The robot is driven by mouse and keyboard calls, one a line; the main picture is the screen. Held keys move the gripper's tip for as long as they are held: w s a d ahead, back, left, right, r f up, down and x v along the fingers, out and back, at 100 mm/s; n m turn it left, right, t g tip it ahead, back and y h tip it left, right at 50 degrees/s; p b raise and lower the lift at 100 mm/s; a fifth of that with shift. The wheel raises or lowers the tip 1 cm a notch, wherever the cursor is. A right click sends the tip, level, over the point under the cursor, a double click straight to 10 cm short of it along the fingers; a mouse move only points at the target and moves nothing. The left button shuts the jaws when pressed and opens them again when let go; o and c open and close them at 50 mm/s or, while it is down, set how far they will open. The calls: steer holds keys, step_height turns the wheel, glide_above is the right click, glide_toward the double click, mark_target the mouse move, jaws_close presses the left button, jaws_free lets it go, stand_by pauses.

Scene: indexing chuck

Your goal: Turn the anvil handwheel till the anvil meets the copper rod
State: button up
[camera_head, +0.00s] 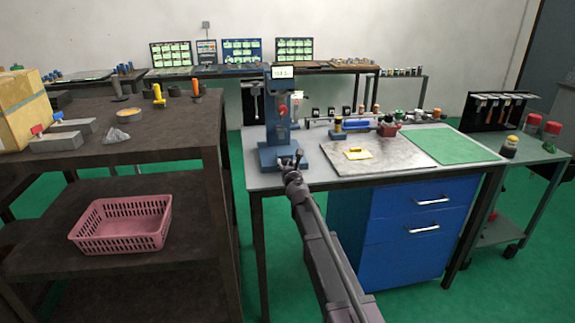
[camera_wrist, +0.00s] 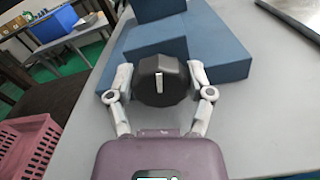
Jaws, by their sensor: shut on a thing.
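The blue test stand (camera_head: 281,95) with a small display on top stands on the grey table; its blue base (camera_wrist: 222,45) fills the top of the wrist view. The anvil handwheel (camera_wrist: 162,82) is a dark faceted knob with a white mark, at the front of the blue base. My gripper (camera_wrist: 161,76) has one finger on each side of the handwheel and is shut on it. In the head view my gripper (camera_head: 291,166) is at the foot of the stand and mostly hides the handwheel. The anvil and copper rod cannot be made out clearly.
On the grey table (camera_head: 262,180), a metal plate (camera_head: 375,163) with a yellow piece and a green mat (camera_head: 452,146) lie to the right. A dark bench (camera_head: 180,120) stands close on the left, with a pink basket (camera_head: 122,225) on its shelf. Blue drawers (camera_head: 400,235) are below the table.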

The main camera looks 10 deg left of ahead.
steer(key=m, duration=0.4)
steer(key=shift+w+m, duration=0.1)
steer(key=shift+m, duration=0.2)
steer(key=m, duration=0.4)
steer(key=shift+d+f+m, duration=0.1)
steer(key=shift+m, duration=0.2)
steer(key=m, duration=0.4)
steer(key=shift+f+m, duration=0.1)
steer(key=shift+m, duration=0.2)
steer(key=m, duration=0.4)
steer(key=shift+f+b, duration=0.1)
steer(key=shift+b, duration=0.2)
steer(key=m, duration=0.5)
steer(key=shift+f, duration=0.1)
steer(key=m, duration=0.4)
steer(key=shift+m, duration=0.3)
steer(key=m, duration=0.8)
steer(key=shift+a, duration=0.25)
steer(key=m, duration=0.4)
steer(key=shift+m, duration=0.3)
steer(key=m, duration=0.5)
steer(key=shift+a, duration=0.1)
steer(key=m, duration=0.5)
steer(key=shift+m, duration=0.4)
steer(key=m, duration=0.4)
steer(key=shift+r+m, duration=0.25)
steer(key=shift+m, duration=0.15)
